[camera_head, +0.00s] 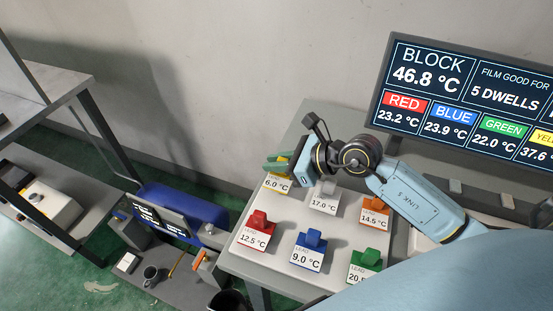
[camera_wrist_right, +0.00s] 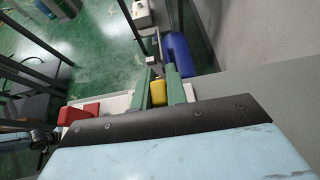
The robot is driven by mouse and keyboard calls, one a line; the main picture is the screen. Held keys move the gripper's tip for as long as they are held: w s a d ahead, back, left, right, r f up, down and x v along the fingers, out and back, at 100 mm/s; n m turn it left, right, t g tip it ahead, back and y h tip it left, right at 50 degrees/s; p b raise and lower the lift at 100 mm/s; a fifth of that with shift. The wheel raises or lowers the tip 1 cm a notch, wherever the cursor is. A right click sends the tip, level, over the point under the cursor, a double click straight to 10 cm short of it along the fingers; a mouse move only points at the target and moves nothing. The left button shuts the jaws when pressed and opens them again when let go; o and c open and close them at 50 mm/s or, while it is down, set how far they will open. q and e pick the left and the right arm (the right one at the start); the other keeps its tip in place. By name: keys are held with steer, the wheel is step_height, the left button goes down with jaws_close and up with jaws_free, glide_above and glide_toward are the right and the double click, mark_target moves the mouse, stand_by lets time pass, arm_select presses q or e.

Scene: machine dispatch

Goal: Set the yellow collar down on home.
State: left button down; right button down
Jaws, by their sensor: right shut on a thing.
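The yellow collar (camera_wrist_right: 158,93) shows between the two green fingers of my right gripper (camera_wrist_right: 164,86) in the right wrist view. In the head view my right gripper (camera_head: 277,163) is at the far left corner of the pale board (camera_head: 284,222), shut on the collar. The collar's label (camera_head: 277,183) reads 6.0 °C and shows just below the fingers. The fingers hide most of the collar, and I cannot tell whether it touches the board. My left gripper is not in view.
Red (camera_head: 258,229), blue (camera_head: 310,245), green (camera_head: 366,261), orange (camera_head: 375,212) and white (camera_head: 326,192) labelled pieces stand on the board. A screen (camera_head: 460,95) stands behind at the right. A blue machine (camera_head: 180,212) and a lower grey shelf lie left of the table.

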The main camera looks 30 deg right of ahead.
steer(key=shift+f+b, duration=0.65)
steer(key=shift+f, duration=0.3)
stand_by(0.4)
steer(key=c, duration=1.3)
jaws_free()
step_height(320, 180, up, 10)
steer(key=shift+p, duration=0.55)
